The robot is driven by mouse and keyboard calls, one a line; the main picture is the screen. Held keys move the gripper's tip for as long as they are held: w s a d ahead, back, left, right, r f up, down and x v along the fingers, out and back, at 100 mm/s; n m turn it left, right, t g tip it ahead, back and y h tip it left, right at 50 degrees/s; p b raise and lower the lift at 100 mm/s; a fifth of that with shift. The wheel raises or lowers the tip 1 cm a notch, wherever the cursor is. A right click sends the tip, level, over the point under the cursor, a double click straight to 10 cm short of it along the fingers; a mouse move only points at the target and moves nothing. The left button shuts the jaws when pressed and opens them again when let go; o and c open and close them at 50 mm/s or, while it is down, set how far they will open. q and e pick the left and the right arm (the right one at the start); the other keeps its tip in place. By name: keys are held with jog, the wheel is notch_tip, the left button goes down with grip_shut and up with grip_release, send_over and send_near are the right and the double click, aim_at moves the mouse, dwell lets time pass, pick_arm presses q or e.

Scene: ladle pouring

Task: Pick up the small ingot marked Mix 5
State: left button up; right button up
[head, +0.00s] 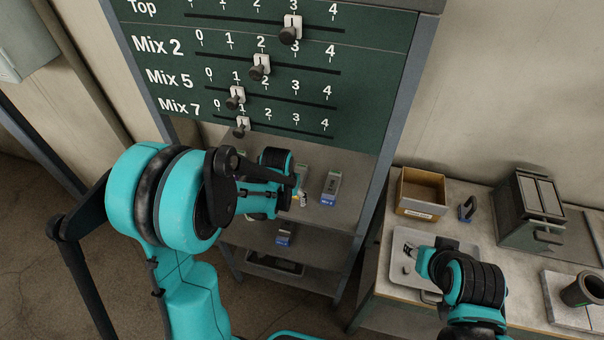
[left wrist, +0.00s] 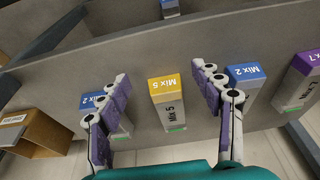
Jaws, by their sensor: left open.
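The small ingot marked Mix 5 (left wrist: 170,112) is a grey block with a yellow labelled end. It stands on the shelf in the left wrist view. My left gripper (left wrist: 160,76) is open, with one finger on each side of the ingot and a visible gap to each. In the head view my left gripper (head: 300,190) reaches into the shelf unit and largely hides this ingot; only a bit of yellow shows by the fingers. My right gripper (head: 412,251) is over a light tray on the right-hand table; its fingers are too small to read.
Blue-labelled Mix 2 ingots (left wrist: 245,77) stand on both sides of the Mix 5 ingot, close to my fingers. A purple-labelled ingot (left wrist: 303,75) is farther right. A cardboard box (left wrist: 38,137) is at left. The slider board (head: 370,85) overhangs the shelf.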

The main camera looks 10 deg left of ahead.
pick_arm(q)
jog(key=w, duration=0.5)
jog(key=shift+w, duration=0.1)
jog(key=w, duration=0.2)
jog(key=w+f+b, duration=0.1)
jog(key=w, duration=0.1)
jog(key=shift+w+d+f, duration=0.1)
jog(key=shift+w, duration=0.05)
jog(key=c, duration=1.5)
grip_shut()
